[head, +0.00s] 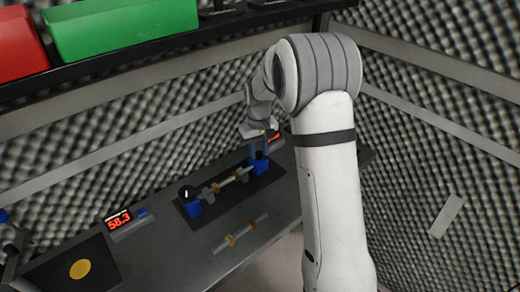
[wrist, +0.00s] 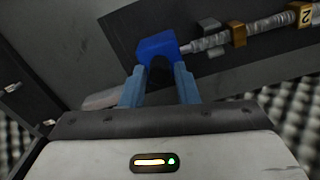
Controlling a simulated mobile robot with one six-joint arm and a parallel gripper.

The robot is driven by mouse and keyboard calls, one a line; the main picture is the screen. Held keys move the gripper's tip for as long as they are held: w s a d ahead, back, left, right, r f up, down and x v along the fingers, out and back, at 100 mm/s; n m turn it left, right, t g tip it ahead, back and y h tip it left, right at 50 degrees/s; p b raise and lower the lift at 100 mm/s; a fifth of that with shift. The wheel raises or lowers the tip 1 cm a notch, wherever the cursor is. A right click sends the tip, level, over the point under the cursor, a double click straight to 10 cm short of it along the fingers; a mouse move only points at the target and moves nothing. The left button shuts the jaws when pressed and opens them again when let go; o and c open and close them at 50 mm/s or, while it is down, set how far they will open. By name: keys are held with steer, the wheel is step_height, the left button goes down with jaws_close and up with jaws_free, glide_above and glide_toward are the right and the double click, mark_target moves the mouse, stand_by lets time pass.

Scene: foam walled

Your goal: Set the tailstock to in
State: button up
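The tailstock appears to be the blue block at the right end of the dark fixture plate (head: 272,186); it shows as a blue block (head: 259,165) in the head view and close up (wrist: 157,46) in the wrist view. A metal rod with gold collars (head: 230,180) runs from it to another blue block (head: 190,204) with a black knob. My gripper (head: 258,150) is at the right blue block. In the wrist view its two blue-grey fingers (wrist: 160,70) stand apart at the block's near edge. I cannot tell whether they press on it.
A second rod with gold collars (head: 240,232) lies on the grey bench in front. A red display (head: 118,220) reads 58.3 at left, beside a dark pad with a yellow disc (head: 80,269). A shelf holds green (head: 120,28) and red (head: 18,45) bins. Foam walls enclose the bench.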

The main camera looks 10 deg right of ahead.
mark_target(259, 152)
steer(key=shift+o, duration=1.4)
step_height(259, 152, up, 8)
steer(key=shift+f+b, duration=0.1)
steer(key=shift+b, duration=0.2)
steer(key=s+d+r+m+t, duration=0.15)
steer(key=s+r, duration=0.45)
steer(key=s, duration=0.7)
steer(key=s+d+f+m+t, duration=0.1)
steer(key=s, duration=1.6)
steer(key=shift+s+f, duration=0.3)
steer(key=shift+f, duration=0.05)
